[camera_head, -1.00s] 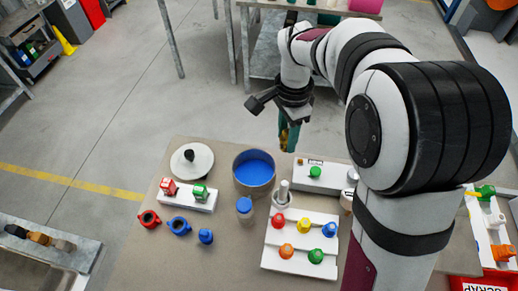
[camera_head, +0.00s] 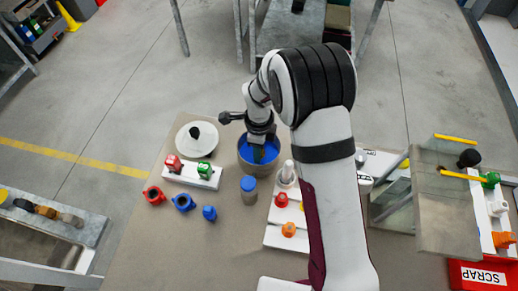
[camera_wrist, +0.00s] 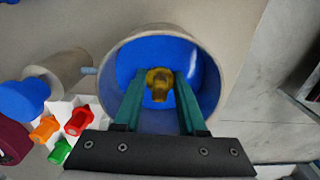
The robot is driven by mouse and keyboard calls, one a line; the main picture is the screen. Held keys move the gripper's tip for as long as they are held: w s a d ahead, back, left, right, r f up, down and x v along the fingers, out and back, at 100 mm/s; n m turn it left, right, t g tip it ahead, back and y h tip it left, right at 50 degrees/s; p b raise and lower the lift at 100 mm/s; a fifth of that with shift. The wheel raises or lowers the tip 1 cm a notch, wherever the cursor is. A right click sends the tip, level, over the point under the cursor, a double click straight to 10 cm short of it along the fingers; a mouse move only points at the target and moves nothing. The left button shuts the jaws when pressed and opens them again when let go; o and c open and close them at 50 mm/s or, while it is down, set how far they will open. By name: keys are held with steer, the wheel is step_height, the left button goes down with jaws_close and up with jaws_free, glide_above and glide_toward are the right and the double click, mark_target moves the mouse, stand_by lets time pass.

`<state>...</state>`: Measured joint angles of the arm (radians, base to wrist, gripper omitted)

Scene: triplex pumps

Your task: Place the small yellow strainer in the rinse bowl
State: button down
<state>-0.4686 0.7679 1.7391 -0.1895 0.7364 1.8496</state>
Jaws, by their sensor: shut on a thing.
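The small yellow strainer (camera_wrist: 159,84) is between the green fingertips of my gripper (camera_wrist: 158,92) in the wrist view. My gripper is shut on it and holds it over the opening of the rinse bowl. The rinse bowl (camera_head: 243,165) is a grey round vessel with a blue inside; its rim and blue interior (camera_wrist: 206,75) surround the strainer in the wrist view. In the head view my gripper (camera_head: 258,152) hangs over the bowl and hides the strainer. I cannot tell how far the strainer is below the rim.
A round white lid (camera_head: 197,142) with a black knob lies left of the bowl. A white block with red and green parts (camera_head: 193,175) stands in front of it. A blue-capped bottle (camera_head: 248,190) is close in front. A red scrap bin (camera_head: 485,275) is at right.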

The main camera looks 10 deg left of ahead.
steer(key=shift+c, duration=2.4)
jaws_free()
step_height(320, 180, up, 12)
steer(key=s+d+r+n, duration=0.4)
steer(key=s+d+r, duration=0.3)
steer(key=s+d, duration=0.15)
steer(key=s+d+n+y, duration=0.1)
steer(key=s+d+n, duration=0.2)
steer(key=s, duration=0.5)
steer(key=s+d+n, duration=0.4)
steer(key=s+n, duration=0.1)
steer(key=s, duration=0.3)
steer(key=shift+r+y, duration=0.3)
steer(key=shift+y, duration=0.1)
